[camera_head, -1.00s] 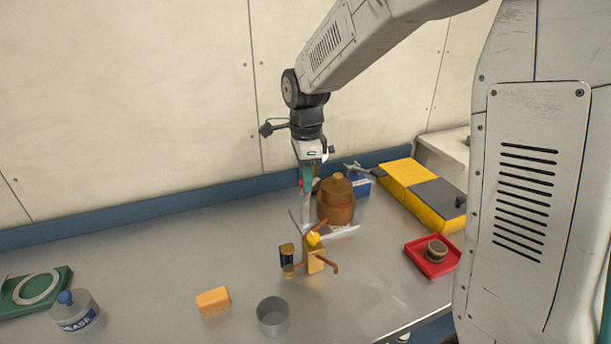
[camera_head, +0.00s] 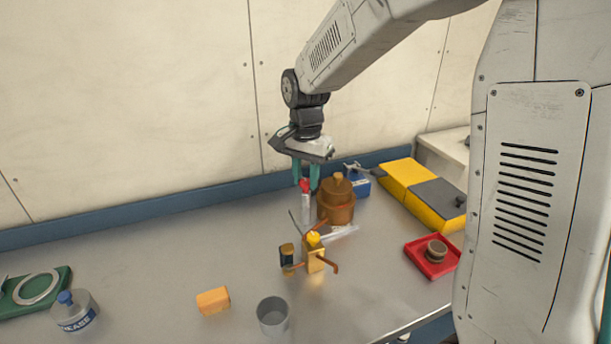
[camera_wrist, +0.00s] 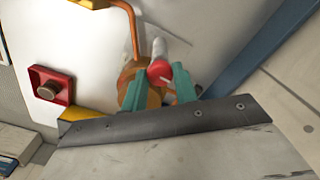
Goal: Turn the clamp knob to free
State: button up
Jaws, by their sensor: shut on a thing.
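A red knob (camera_head: 305,186) sits on top of an upright pale grey post (camera_head: 306,209), in front of the brown wooden pot. My gripper (camera_head: 306,182) points down with its two teal fingers around the knob, shut on it. I cannot make out any marking for the free position.
A brass block (camera_head: 313,260) with a yellow top and copper pipes stands just in front. The brown pot (camera_head: 337,204) is close on the right. A red tray (camera_head: 430,268), an orange block (camera_head: 213,300) and a grey cup (camera_head: 272,317) lie farther off.

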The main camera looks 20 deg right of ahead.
aim_at(305, 181)
jog(key=shift+w+n, duration=0.1)
jog(key=shift+n, duration=0.4)
jog(key=shift+r, duration=0.1)
jog(key=o, duration=1)
jog(key=shift+c, duration=0.2)
notch_tip(305, 181, up, 8)
jog(key=shift+f, duration=0.1)
jog(key=shift+n, duration=0.3)
